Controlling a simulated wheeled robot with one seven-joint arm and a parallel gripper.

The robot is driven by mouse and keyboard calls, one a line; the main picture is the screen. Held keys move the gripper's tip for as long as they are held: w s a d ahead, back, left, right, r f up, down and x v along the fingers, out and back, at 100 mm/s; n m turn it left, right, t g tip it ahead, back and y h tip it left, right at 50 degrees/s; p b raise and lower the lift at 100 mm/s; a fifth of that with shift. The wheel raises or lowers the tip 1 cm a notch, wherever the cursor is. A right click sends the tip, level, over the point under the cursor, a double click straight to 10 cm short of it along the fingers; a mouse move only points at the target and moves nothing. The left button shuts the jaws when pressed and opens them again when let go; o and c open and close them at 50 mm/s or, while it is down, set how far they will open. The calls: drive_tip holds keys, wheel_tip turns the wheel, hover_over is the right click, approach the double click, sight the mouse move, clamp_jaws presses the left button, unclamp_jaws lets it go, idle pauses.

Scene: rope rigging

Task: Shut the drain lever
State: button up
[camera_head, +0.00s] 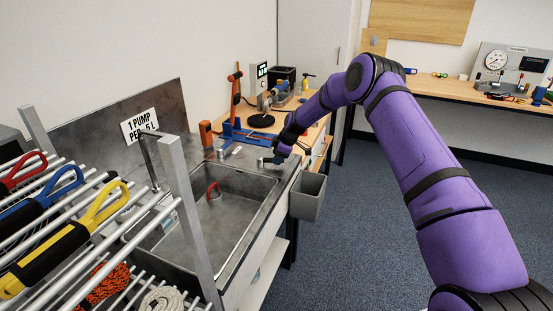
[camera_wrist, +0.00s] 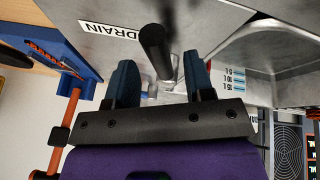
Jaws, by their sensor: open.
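The drain lever (camera_wrist: 155,48) shows in the wrist view as a black, rounded handle on a metal stem, beside a white DRAIN label (camera_wrist: 108,29) on the steel surface. My gripper (camera_wrist: 160,62) is open, with one blue finger on each side of the lever. I cannot tell whether either finger touches it. In the head view my gripper (camera_head: 279,154) is low over the far right corner of the steel sink (camera_head: 262,212). The lever cannot be made out there.
A grey bin (camera_head: 307,196) hangs on the sink's right side. A blue and orange fixture (camera_head: 240,134) stands behind the sink. A rack with coloured-handled tools (camera_head: 60,245) fills the near left. The carpet on the right is clear.

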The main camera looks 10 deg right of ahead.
drive_tip(key=shift+w+a+f, duration=0.15)
drive_tip(key=shift+a+f, duration=0.1)
drive_tip(key=shift+f, duration=0.4)
clamp_jaws()
